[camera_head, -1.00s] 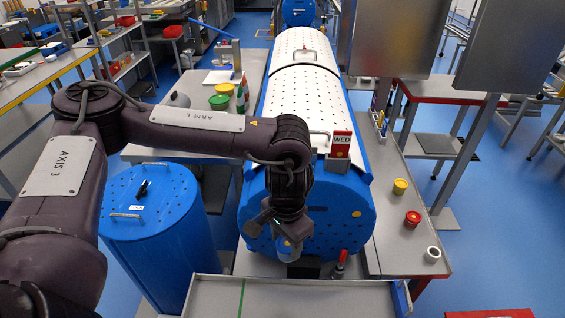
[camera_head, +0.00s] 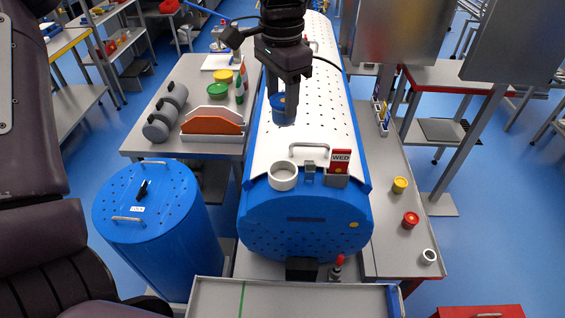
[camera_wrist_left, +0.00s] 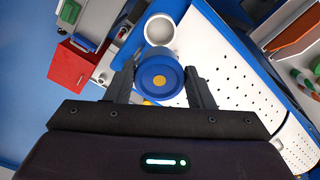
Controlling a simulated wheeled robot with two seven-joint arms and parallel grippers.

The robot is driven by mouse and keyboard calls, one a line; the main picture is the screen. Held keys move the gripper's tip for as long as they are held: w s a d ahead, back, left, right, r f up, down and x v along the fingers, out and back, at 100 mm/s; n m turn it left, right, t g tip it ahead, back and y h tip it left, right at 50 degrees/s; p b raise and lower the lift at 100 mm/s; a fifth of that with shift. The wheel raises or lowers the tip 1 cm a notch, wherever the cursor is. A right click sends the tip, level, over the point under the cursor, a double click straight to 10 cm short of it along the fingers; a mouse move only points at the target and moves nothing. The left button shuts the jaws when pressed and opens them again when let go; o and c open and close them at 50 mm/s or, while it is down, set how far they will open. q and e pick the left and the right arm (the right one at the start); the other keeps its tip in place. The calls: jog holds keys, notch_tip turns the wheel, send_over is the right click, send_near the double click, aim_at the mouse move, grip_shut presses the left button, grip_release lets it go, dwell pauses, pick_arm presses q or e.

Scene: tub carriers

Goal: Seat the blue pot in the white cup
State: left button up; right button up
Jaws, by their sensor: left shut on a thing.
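The blue pot (camera_head: 279,106) is held between the fingers of my left gripper (camera_head: 286,112), over the white perforated top of the large blue drum. In the left wrist view the blue pot (camera_wrist_left: 147,75) shows its round blue face with a yellow spot, between both fingers. A white cup (camera_head: 283,184), round and open at the top, stands at the drum's near end, beside a metal handle. The pot is apart from it, farther back. The cup (camera_wrist_left: 160,18) also shows just beyond the pot in the left wrist view and looks empty. My right gripper is out of view.
A metal handle (camera_head: 309,148) and a red WED sign (camera_head: 340,160) stand close to the cup. Yellow (camera_head: 400,184) and red (camera_head: 411,219) pots and a small white ring-shaped piece (camera_head: 429,256) sit on the right shelf. A blue barrel (camera_head: 165,240) stands left.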

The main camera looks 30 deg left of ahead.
aim_at(281, 117)
pick_arm(q)
jog(key=shift+a+f+p, duration=0.1)
jog(key=shift+f+p, duration=0.2)
jog(key=shift+f, duration=7.9)
jog(key=shift+w+f, duration=0.1)
jog(key=shift+f, duration=0.3)
jog(key=o, duration=1)
jog(key=shift+f, duration=0.1)
notch_tip(281, 117, up, 12)
jog(key=shift+r+b, duration=0.15)
jog(key=shift+b, duration=0.35)
